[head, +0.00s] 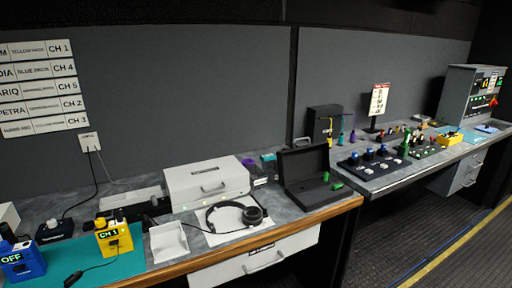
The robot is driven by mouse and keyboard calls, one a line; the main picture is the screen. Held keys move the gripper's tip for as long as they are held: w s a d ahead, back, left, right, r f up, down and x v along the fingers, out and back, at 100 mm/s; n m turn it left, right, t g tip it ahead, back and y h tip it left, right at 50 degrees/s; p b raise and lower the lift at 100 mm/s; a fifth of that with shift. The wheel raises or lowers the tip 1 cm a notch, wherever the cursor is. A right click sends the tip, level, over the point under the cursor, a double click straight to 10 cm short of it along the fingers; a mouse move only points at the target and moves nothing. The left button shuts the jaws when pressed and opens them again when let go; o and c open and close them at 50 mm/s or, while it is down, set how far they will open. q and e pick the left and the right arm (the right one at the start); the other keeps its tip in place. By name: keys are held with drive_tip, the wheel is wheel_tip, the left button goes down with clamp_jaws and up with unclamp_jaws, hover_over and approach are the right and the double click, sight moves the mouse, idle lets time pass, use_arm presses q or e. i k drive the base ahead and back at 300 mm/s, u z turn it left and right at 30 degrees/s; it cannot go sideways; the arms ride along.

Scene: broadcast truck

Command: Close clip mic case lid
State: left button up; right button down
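A black case (308,200) stands open near the right end of the wood-edged counter. It looks like the clip mic case. Its lid (303,162) is raised nearly upright at the back. A small green item (326,177) shows at the lid's right side, and another green piece (337,186) lies at the base's right edge. The inside of the base is dark, and I cannot tell what else it holds. Neither of my grippers is in view.
A closed white case (206,181) and headphones (236,215) are left of the black case. A white tray (168,242), a yellow pack (114,239) and a blue pack (22,262) are farther left. Another desk with control panels (372,162) stands to the right.

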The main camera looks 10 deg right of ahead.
sight(295, 165)
drive_tip(key=u, duration=0.35)
drive_tip(key=k, duration=0.25)
drive_tip(key=z, duration=0.95)
drive_tip(key=i, duration=1.5)
drive_tip(key=u, duration=0.55)
